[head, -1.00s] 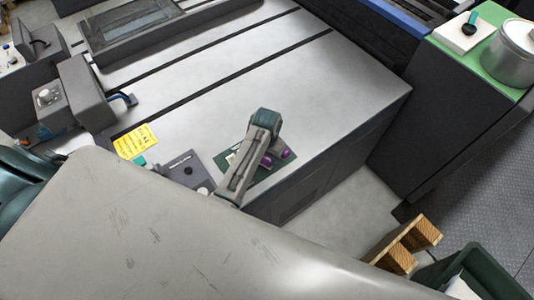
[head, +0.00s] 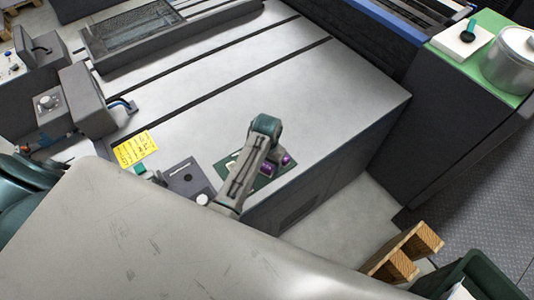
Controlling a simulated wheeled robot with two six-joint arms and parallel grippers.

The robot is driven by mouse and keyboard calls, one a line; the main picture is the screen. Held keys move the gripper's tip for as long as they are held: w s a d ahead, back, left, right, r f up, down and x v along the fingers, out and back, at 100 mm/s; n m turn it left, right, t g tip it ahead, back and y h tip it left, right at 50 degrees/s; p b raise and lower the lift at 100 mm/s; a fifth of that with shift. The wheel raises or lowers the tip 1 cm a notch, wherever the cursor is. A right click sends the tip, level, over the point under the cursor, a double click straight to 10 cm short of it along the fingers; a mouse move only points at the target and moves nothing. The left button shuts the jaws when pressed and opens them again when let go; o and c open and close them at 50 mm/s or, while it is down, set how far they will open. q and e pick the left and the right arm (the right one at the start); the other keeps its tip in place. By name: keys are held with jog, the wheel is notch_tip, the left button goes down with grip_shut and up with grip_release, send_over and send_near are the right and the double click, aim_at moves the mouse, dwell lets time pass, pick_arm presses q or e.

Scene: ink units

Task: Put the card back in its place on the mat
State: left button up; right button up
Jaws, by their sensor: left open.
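A dark green mat (head: 263,182) lies near the front edge of the grey machine top, mostly covered by my left arm. My left gripper (head: 278,164) is over the mat, with its two purple fingertips apart. I see nothing held between them. A small pale patch (head: 232,165) shows at the mat's left part, beside the arm; I cannot tell whether it is the card or a marking. A yellow sheet with print (head: 135,147) lies on the machine top to the left. My right gripper is not in view.
A grey control panel (head: 182,178) sits left of the mat. A green-topped cabinet (head: 470,75) with a metal can (head: 510,60) stands at the right. Wooden pallet pieces (head: 405,255) and a dark green bin (head: 480,275) are below right. The machine top behind the mat is clear.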

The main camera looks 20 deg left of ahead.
pick_arm(q)
notch_tip(320, 180, up, 11)
jog(key=b, duration=0.1)
jog(key=shift+s+f, duration=0.1)
dwell(0.3)
